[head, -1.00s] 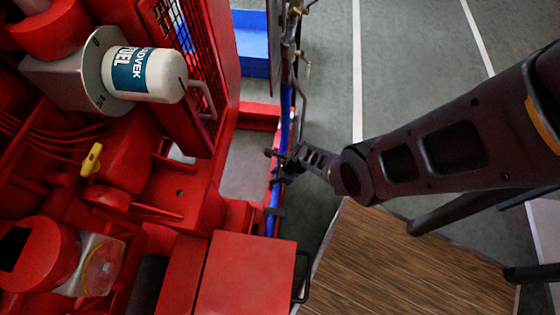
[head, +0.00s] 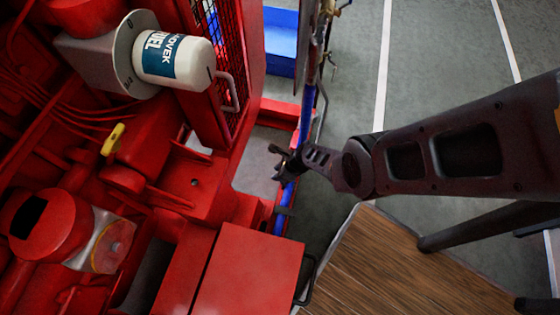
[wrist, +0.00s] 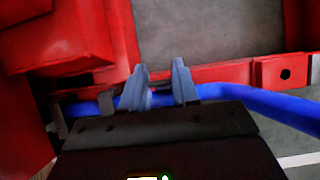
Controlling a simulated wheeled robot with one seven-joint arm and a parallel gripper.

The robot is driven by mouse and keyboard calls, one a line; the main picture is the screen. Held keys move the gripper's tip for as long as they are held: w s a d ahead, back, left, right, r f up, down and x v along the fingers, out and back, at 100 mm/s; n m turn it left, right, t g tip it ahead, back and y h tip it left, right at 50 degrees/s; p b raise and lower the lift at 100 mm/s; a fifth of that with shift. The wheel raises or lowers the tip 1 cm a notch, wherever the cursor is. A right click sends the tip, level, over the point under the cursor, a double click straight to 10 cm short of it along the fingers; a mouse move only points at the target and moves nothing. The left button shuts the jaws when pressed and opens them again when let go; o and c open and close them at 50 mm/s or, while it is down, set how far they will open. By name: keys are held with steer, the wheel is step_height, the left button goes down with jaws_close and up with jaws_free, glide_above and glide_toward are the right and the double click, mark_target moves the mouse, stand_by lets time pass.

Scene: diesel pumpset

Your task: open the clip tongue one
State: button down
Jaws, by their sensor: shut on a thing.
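My gripper (head: 279,163) is over the blue pipe (head: 306,118) at the edge of the red base frame. In the wrist view, my gripper (wrist: 161,82) has its two grey fingers close together across the blue pipe (wrist: 275,108). The fingers are shut on a small part at the pipe, which I take to be clip tongue one; it is mostly hidden between them. A dark clip part (wrist: 107,102) shows just left of the fingers on the pipe.
A red box (head: 245,275) with a dark handle stands below my gripper. The white fuel filter (head: 174,59) and red engine parts fill the left. A wooden board (head: 400,270) lies at lower right. Grey floor (head: 440,60) is open at upper right.

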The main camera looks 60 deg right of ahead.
steer(key=shift+w+a+r, duration=0.1)
steer(key=shift+w, duration=0.2)
steer(key=c, duration=0.8)
jaws_free()
steer(key=shift+c, duration=0.2)
steer(key=shift+s, duration=0.1)
steer(key=p+v, duration=0.7)
steer(key=shift+s+r, duration=0.2)
steer(key=shift+r, duration=0.1)
